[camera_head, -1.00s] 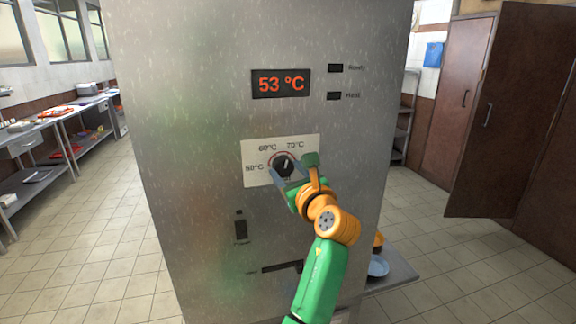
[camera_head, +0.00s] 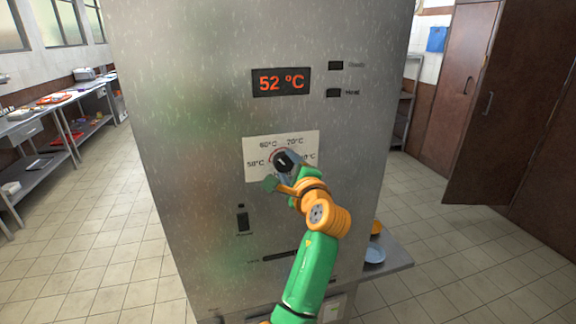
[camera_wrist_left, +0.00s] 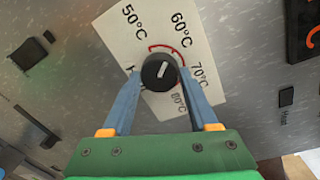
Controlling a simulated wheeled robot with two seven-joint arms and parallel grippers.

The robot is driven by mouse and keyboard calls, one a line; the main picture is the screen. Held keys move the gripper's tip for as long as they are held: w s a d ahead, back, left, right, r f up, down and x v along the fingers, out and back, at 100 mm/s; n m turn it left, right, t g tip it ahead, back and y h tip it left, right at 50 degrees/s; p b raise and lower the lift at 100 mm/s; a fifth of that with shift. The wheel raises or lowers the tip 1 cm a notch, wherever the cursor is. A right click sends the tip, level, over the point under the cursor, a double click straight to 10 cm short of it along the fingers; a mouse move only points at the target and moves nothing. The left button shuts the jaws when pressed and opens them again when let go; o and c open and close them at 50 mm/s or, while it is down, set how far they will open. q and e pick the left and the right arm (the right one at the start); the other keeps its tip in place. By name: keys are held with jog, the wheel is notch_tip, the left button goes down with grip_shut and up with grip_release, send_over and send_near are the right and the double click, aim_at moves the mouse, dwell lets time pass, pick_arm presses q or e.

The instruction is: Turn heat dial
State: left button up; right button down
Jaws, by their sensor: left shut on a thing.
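The black heat dial (camera_head: 282,160) sits on a white scale plate (camera_head: 255,145) on the front of a steel machine. The plate is marked 50°C, 60°C, 70°C and a higher value partly covered. My left gripper (camera_head: 287,167) is shut on the dial. In the left wrist view, its blue fingers lie on both sides of the dial (camera_wrist_left: 159,72), whose white mark points roughly toward 60°C. The red display (camera_head: 281,82) reads 52 °C. My right gripper is not in view.
Two small indicator windows sit right of the display; the lower (camera_head: 333,93) is labelled Heat. A switch (camera_head: 242,220) and a slot (camera_head: 281,256) are below the plate. A low shelf with a blue dish (camera_head: 374,256) stands at the machine's right. Tiled floor lies left.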

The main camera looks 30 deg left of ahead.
pick_arm(q)
jog(key=n, duration=0.4)
jog(key=shift+t, duration=0.3)
jog(key=shift+s+n+h+b, duration=0.1)
jog(key=shift+n+h+b, duration=0.55)
jog(key=shift+n, duration=1.85)
jog(key=shift+r+t+y, duration=0.1)
jog(key=shift+t+y, duration=0.2)
jog(key=shift+y, duration=0.05)
jog(key=o, duration=1.4)
jog(key=shift+a, duration=0.1)
jog(key=b+v, duration=0.3)
jog(key=v, duration=0.4)
